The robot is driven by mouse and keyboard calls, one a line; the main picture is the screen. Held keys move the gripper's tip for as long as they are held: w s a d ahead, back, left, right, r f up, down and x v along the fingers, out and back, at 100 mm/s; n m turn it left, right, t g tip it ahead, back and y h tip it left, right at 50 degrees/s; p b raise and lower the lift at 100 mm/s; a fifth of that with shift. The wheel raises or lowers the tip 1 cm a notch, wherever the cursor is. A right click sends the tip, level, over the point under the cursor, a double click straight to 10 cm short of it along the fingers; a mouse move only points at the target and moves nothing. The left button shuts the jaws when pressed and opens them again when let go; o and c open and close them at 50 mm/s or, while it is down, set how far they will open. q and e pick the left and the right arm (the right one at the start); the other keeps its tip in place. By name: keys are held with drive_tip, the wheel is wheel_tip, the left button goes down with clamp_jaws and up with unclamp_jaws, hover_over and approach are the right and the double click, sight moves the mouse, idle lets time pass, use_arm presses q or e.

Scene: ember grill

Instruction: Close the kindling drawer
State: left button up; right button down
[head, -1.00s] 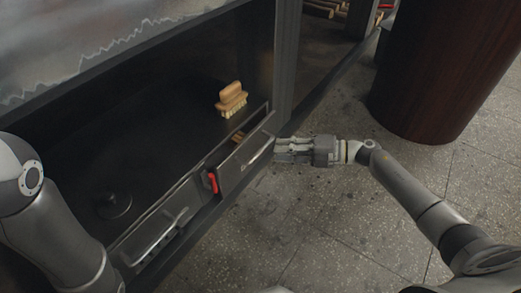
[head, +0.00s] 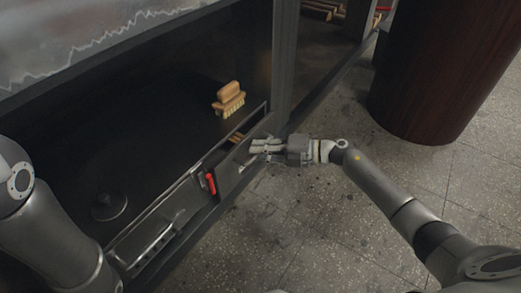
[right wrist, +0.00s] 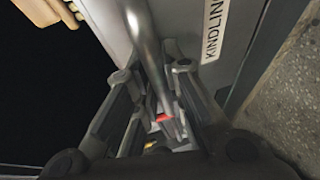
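The kindling drawer (head: 231,172) is a grey metal drawer low on the dark grill unit, and it stands partly out. Pieces of wood (head: 236,137) show inside it. My right gripper (head: 252,146) is at the drawer's front and covers part of it. In the right wrist view the KINDLING label (right wrist: 214,30) is on the front, and the bar handle (right wrist: 148,55) runs between my right gripper's (right wrist: 150,75) spread fingers. Firm contact is not clear. My left arm (head: 50,225) is at the left edge, with its gripper out of view.
A wooden brush (head: 229,99) sits on the dark shelf behind the drawer. A red lever (head: 210,183) and another metal front with a handle (head: 160,238) are to its left. A dark red round column (head: 430,70) stands right. The tiled floor (head: 330,225) is clear.

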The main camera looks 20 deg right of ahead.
sight(249, 144)
drive_tip(key=w+a, duration=0.2)
drive_tip(key=w, duration=0.1)
drive_tip(key=shift+w+a, duration=0.1)
drive_tip(key=shift+a, duration=0.1)
idle(0.3)
drive_tip(key=c, duration=1.8)
unclamp_jaws()
drive_tip(key=shift+a, duration=0.1)
drive_tip(key=shift+o, duration=0.2)
drive_tip(key=v, duration=1.2)
